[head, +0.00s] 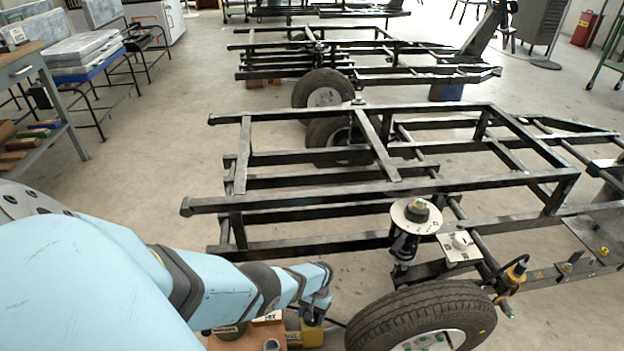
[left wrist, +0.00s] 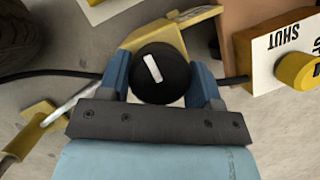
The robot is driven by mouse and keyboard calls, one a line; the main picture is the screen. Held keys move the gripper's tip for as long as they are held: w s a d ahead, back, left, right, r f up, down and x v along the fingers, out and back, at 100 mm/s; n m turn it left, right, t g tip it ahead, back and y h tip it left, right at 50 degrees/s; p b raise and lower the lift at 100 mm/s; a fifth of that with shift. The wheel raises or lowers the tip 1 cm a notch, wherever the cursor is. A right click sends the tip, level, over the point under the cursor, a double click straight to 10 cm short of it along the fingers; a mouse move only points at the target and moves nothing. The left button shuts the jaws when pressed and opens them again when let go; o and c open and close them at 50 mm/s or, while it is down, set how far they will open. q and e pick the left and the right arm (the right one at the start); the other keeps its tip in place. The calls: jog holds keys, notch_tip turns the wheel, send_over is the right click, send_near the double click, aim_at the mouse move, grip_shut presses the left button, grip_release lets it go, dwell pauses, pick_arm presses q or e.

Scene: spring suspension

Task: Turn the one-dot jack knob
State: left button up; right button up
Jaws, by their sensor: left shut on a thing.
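A round black knob (left wrist: 160,75) with one white bar mark on its top sits in the middle of the left wrist view. The two blue fingers of my left gripper (left wrist: 163,82) are on either side of it, shut on it. The mark tilts slightly, its upper end to the left. A yellow bracket (left wrist: 190,28) shows behind the knob. In the head view my left gripper (head: 314,312) reaches down at the bottom centre, beside the tyre, and mostly hides the knob. A dot on the knob cannot be made out. My right gripper is out of view.
A wooden block with a white SHUT label (left wrist: 287,45) and a yellow knob (left wrist: 299,70) stands close on the right in the wrist view. A black cable (left wrist: 50,74) runs past. A tyre (head: 420,318) and the black frame (head: 330,197) stand near the arm.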

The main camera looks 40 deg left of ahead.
pick_arm(q)
jog(key=o, duration=0.9)
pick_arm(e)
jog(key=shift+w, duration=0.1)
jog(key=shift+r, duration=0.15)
pick_arm(q)
jog(key=shift+w+r+p, duration=0.1)
jog(key=shift+r+p, duration=0.25)
jog(key=shift+r, duration=0.05)
jog(key=p+v, duration=0.3)
jog(key=v, duration=0.2)
jog(key=shift+r, duration=0.15)
jog(key=shift+p+v, duration=2.1)
jog(key=shift+v, duration=1.75)
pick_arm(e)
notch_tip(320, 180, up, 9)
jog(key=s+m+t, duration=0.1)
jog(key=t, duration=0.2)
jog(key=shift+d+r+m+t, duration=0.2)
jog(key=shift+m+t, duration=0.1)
